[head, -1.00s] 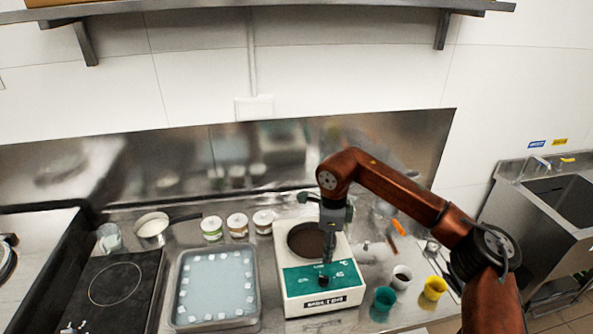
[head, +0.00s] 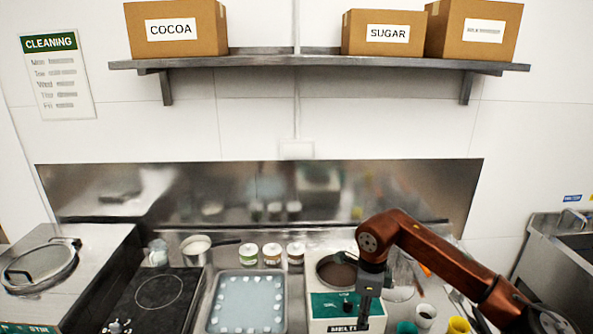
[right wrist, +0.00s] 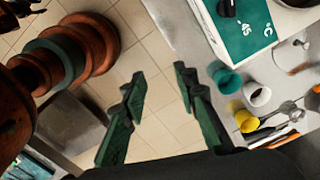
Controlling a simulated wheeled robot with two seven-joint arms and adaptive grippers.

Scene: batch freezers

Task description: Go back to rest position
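My right arm reaches in from the lower right in the head view, and my right gripper (head: 364,305) hangs downward in front of the melting machine (head: 320,324). In the right wrist view the two fingers of the right gripper (right wrist: 157,100) are spread apart, with only floor tiles seen between them. It holds nothing. The melting machine, with a dark round well and a green panel, also shows in the right wrist view (right wrist: 285,14). My left gripper is not in view.
A teal cup (right wrist: 228,80), a white cup (right wrist: 257,94) and a yellow cup (right wrist: 246,120) stand on the counter beside the machine. A metal tray (head: 212,318), a black cooktop (head: 150,312), a saucepan (head: 195,245) and several jars (head: 272,253) are further left. A shelf (head: 320,61) with boxes hangs above.

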